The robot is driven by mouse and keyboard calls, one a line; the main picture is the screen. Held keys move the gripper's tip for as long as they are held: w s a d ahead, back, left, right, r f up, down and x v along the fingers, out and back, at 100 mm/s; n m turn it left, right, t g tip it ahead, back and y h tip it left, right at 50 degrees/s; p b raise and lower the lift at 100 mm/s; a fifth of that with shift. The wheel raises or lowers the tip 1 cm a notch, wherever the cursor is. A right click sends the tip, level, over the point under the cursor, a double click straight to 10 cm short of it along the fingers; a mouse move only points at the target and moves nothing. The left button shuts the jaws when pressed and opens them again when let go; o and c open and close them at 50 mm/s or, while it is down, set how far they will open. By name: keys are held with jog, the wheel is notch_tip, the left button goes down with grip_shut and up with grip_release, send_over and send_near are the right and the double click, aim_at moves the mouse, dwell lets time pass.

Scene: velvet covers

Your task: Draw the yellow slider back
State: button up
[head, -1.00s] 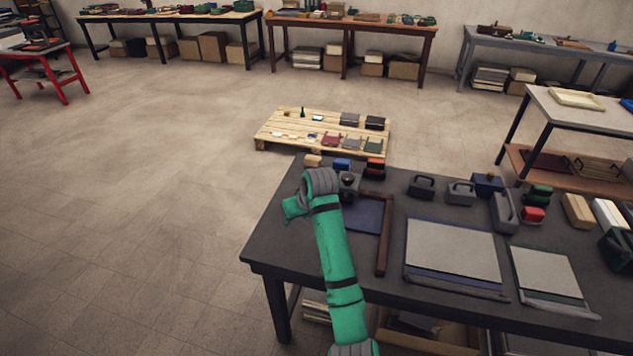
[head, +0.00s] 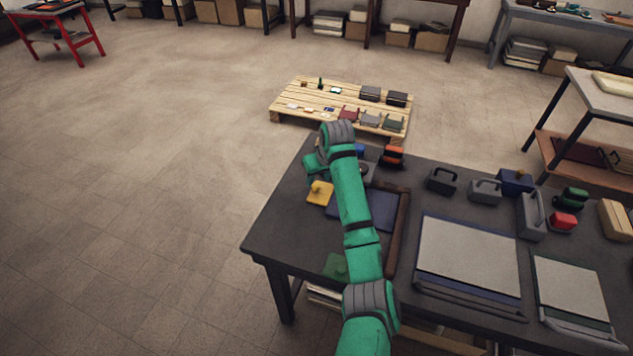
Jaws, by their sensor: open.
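The yellow slider (head: 320,193), a small block with a raised knob, shows at the left of the dark table, left of a blue panel (head: 376,211) in a brown frame. My green arm reaches over the panel and hides part of it. My gripper (head: 313,172) is open, just behind the yellow slider in the picture. Its fingertips are too small and covered to make out, and I cannot tell whether they touch the slider. Nothing shows held in it.
A brown bar (head: 398,232) edges the panel at right. An orange-and-black block (head: 392,156) and grey handled blocks (head: 485,191) stand along the back. A grey board (head: 468,258) lies to the right. A green patch (head: 336,266) shows beside my arm near the front edge.

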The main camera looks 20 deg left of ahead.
aim_at(316, 185)
jog(key=f, duration=0.3)
jog(key=shift+w, duration=0.4)
jog(key=shift+a+f, duration=0.3)
jog(key=shift+a, duration=0.3)
jog(key=shift+d, duration=0.1)
jog(key=shift+c, duration=0.3)
